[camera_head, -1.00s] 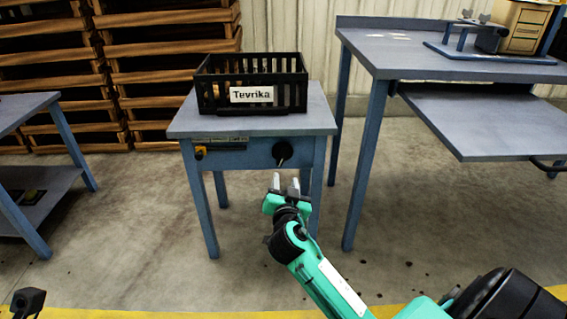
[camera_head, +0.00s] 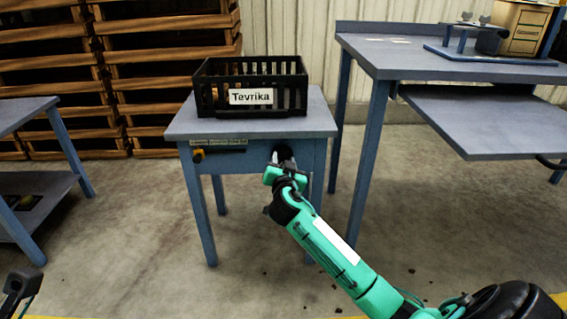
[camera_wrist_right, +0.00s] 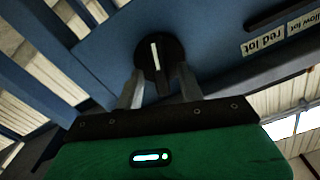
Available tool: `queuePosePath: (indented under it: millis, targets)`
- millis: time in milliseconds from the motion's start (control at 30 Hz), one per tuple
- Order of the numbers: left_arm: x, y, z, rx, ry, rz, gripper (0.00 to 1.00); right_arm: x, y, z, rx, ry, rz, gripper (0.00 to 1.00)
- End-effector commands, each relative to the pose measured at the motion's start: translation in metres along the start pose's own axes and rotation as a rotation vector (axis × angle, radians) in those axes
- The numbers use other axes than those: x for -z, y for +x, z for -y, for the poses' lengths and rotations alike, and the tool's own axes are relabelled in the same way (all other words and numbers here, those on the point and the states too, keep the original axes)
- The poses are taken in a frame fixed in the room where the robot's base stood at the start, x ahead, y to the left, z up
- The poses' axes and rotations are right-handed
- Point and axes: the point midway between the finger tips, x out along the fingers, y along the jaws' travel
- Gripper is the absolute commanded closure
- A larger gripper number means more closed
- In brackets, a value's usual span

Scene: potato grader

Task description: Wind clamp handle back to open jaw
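A round black knob (camera_head: 283,152) sits on the front panel of the small blue table. In the right wrist view the knob (camera_wrist_right: 153,48) has a white line on its face and a dark grip bar. My right gripper (camera_head: 281,165) is right in front of it and hides much of it in the head view. In the wrist view its two grey fingers stand apart, one on each side of the bar, and I see no firm contact. No clamp jaw can be made out at this knob.
A black crate (camera_head: 204,95) labelled Tevrika stands on the small table (camera_head: 190,124). A yellow-and-black item (camera_head: 199,155) is at the panel's left. A larger bench (camera_head: 400,60) at right carries a fixture on a blue base (camera_head: 500,58). Pallets are stacked behind.

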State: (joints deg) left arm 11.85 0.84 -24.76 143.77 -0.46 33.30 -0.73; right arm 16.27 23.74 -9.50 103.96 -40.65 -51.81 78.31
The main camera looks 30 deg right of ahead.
Motion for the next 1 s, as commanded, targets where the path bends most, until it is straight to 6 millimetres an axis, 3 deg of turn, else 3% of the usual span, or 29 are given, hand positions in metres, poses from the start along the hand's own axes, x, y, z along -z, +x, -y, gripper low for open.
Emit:
queuePosePath:
  millis: [67,267,667,1000]
  targets:
    - [0.0,0.0,0.0,0.0,0.0,0.001,0.68,0.0,0.0,0.0,0.0,0.0,0.0,0.62]
    - [0.0,-0.001,0.0,0.002,0.001,0.005,0.68,0.0,0.0,0.0,0.0,0.0,0.0,0.99]
    - [-0.001,0.002,0.003,0.004,0.007,0.008,0.68,0.001,-0.001,0.0,-0.002,-0.05,0.001,1.0]
    - [-0.001,-0.009,0.017,0.025,0.052,0.067,0.68,0.002,-0.001,0.003,-0.002,-0.289,0.004,1.0]
